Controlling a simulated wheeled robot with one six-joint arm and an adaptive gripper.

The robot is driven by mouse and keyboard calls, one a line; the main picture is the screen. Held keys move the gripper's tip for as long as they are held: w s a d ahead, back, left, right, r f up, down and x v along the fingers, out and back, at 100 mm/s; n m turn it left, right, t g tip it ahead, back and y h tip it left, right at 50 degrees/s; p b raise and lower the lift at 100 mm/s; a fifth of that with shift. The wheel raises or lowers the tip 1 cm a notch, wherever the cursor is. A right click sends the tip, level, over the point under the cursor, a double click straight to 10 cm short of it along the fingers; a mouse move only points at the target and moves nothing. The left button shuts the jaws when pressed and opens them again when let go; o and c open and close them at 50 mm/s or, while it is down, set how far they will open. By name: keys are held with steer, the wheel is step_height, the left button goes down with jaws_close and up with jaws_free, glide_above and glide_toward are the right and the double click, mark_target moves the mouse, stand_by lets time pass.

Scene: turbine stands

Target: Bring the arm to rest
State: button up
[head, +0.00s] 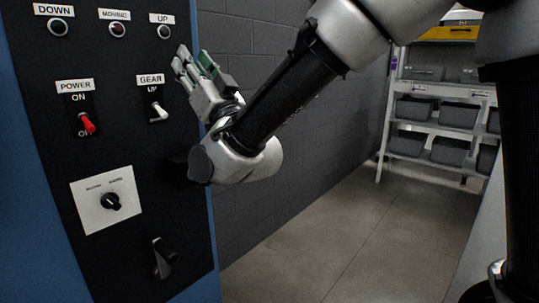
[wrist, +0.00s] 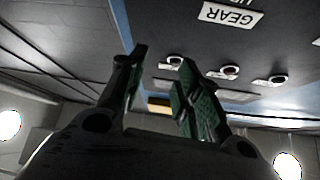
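My arm reaches in from the upper right of the head view, and my gripper (head: 190,62) is close in front of the right part of the black control panel (head: 120,190). In the wrist view my gripper (wrist: 160,75) shows two green-padded fingers with a clear gap between them. It is open and nothing is between the fingers. The panel has a white GEAR lever (head: 157,111), a red POWER lever (head: 87,124), a black rotary knob (head: 110,202) and a black handle (head: 161,258). The gripper is above and right of the GEAR lever in the picture.
Three small round indicators sit along the panel top, labelled DOWN (head: 53,10), MOVING and UP. A grey block wall (head: 260,60) stands behind my arm. A shelf rack (head: 392,105) with dark bins is at the right. The floor (head: 340,250) between is clear.

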steer(key=w+d+f+g+h, duration=0.2)
steer(key=w+d+h, duration=0.2)
steer(key=w+d, duration=0.5)
steer(key=d+f+m+g+h, duration=0.1)
steer(key=d+f+g+h, duration=0.15)
steer(key=d, duration=0.55)
steer(key=d+f+m+g+h, duration=0.1)
steer(key=d+f+h, duration=0.25)
steer(key=d, duration=0.55)
steer(key=s+d+f+g+h, duration=0.25)
steer(key=s+d+f, duration=0.3)
steer(key=d, duration=0.55)
steer(key=s+d+f+m+g+h, duration=0.2)
steer(key=s+d+f+g, duration=0.1)
steer(key=s+d, duration=0.4)
steer(key=s+d+f+m+g+h, duration=0.2)
steer(key=s+d+f, duration=0.4)
steer(key=s, duration=0.8)
steer(key=shift+d+f+g+h, duration=0.2)
steer(key=shift+d+g+h, duration=0.25)
steer(key=shift+d+g, duration=0.5)
steer(key=shift+d, duration=0.15)
